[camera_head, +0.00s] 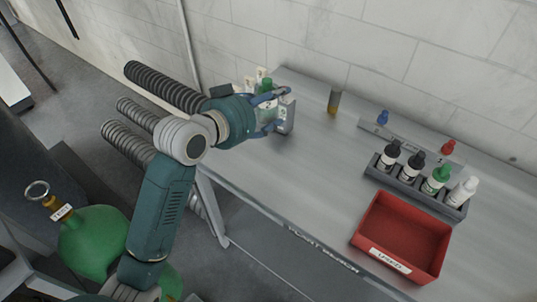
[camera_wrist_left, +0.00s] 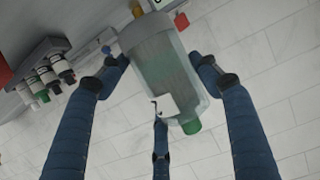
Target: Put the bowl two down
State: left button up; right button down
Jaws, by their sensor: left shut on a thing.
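My left gripper (camera_head: 272,112) is over the far left end of the bench, its blue fingers shut on a grey, cup-like bowl (camera_head: 286,117). In the left wrist view, the bowl is a translucent grey-green cylinder (camera_wrist_left: 165,65) with a thicker grey rim, a white label and a green part at its lower end. The fingers of my left gripper (camera_wrist_left: 168,88) stand around it. The fingers hide part of the bowl in the head view. I cannot tell whether its base touches the bench. No number shows clearly on it. My right gripper is not in view.
The grey bench (camera_head: 310,160) runs along a tiled wall. A red tray (camera_head: 374,222) and a dark rack (camera_head: 410,190) with several dropper bottles stand on the right. A small amber vial (camera_head: 334,102) stands right of the gripper. White-and-green items (camera_head: 262,78) are behind it. Bench middle is clear.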

pick_arm(q)
notch_tip(320, 180, down, 17)
jog(key=shift+f+p, duration=0.1)
jog(key=shift+p, duration=0.65)
jog(key=o, duration=1.3)
jog(key=shift+o, duration=0.2)
jog(key=shift+s+a, duration=0.1)
jog(key=b+v, duration=0.2)
jog(key=v, duration=0.9)
jog(key=shift+s+a+r, duration=0.25)
